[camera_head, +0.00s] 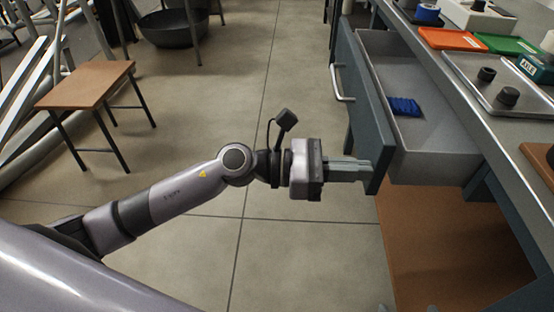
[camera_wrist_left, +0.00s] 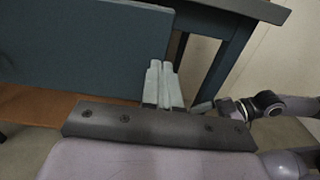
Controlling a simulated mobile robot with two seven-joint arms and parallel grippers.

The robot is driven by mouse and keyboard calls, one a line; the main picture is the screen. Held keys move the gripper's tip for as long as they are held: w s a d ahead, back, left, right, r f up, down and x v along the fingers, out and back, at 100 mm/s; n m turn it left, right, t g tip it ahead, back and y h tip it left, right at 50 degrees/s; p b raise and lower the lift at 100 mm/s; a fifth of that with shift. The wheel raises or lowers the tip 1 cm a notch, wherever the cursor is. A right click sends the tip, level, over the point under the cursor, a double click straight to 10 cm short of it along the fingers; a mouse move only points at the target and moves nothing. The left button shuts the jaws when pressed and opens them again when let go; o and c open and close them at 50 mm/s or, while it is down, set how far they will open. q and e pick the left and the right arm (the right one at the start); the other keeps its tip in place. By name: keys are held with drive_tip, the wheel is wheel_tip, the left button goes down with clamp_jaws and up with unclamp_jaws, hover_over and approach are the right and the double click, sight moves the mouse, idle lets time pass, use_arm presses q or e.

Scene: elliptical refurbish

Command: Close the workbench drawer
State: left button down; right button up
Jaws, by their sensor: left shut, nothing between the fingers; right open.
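The workbench drawer (camera_head: 440,158) stands pulled out from under the bench top, its blue-grey front panel (camera_head: 362,110) facing left with a metal handle (camera_head: 340,84) on it. A blue item (camera_head: 404,107) lies inside. My left gripper (camera_head: 366,171) is shut and empty, its fingers at the near end of the front panel. In the left wrist view, the shut fingers (camera_wrist_left: 160,66) overlap the right edge of the panel (camera_wrist_left: 85,45); I cannot tell whether they touch it. My right gripper (camera_head: 408,308) shows only as two separated tips at the bottom edge.
The bench top carries an orange tray (camera_head: 453,39), a green tray (camera_head: 510,45) and a metal tray with dark knobs (camera_head: 507,97). A brown board (camera_head: 440,255) lies below the drawer. A small wooden stool (camera_head: 85,86) stands left. The floor between is clear.

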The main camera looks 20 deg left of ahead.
sight(413, 173)
use_arm(q)
drive_tip(key=x, duration=0.9)
drive_tip(key=shift+d, duration=0.35)
drive_tip(key=b+x, duration=0.1)
drive_tip(key=x, duration=0.5)
drive_tip(key=shift+w+d+f, duration=0.1)
drive_tip(key=shift+w+d, duration=0.05)
drive_tip(key=shift+d, duration=0.25)
use_arm(e)
drive_tip(key=shift+w+a+r, duration=0.15)
drive_tip(key=shift+a+r, duration=0.1)
drive_tip(key=shift+a, duration=0.05)
use_arm(q)
drive_tip(key=shift+r, duration=0.25)
drive_tip(key=shift+w, duration=0.1)
use_arm(e)
drive_tip(key=shift+f, duration=0.1)
